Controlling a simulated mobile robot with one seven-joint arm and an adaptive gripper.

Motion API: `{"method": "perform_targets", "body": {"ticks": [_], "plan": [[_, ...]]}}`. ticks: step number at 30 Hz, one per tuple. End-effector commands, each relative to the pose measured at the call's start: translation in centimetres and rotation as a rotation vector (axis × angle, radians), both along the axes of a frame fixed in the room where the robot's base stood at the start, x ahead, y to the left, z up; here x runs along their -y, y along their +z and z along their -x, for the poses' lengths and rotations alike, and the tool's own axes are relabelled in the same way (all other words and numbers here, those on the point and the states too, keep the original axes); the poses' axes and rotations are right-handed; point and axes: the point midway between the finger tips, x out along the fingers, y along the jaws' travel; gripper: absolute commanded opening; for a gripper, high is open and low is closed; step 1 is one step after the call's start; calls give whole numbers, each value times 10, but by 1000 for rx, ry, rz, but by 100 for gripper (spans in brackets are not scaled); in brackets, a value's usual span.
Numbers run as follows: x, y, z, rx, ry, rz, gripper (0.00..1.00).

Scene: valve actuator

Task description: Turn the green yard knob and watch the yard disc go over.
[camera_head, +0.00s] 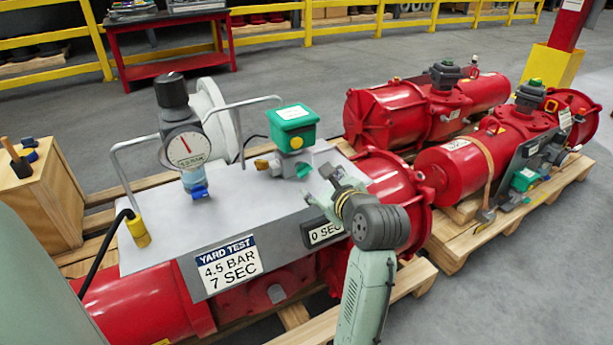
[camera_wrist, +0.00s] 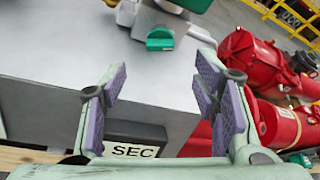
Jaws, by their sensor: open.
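The green knob (camera_head: 303,170) sits on the grey valve block beneath a green box (camera_head: 293,126) with a white label on top. In the wrist view the green knob (camera_wrist: 160,40) lies ahead of my gripper (camera_wrist: 162,82), roughly centred between the fingers and apart from them. My gripper (camera_head: 324,188) is open and empty, close to the knob on its right side in the head view. I cannot make out a yard disc for sure.
The grey panel (camera_head: 240,205) carries a pressure gauge (camera_head: 186,147), a "YARD TEST 4.5 BAR 7 SEC" sign (camera_head: 227,268) and a "0 SEC" display (camera_head: 325,231). Metal tube handles rise nearby. More red actuators (camera_head: 425,105) lie on pallets at the right. The grey floor is open beyond.

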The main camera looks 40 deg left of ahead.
Motion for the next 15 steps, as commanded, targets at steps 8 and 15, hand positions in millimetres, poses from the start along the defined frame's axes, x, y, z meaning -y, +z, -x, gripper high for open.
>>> {"method": "perform_targets", "body": {"ticks": [8,15], "plan": [[-41,-18,-24,0,2,2,55],[-70,-30,-42,3,1,2,55]]}}
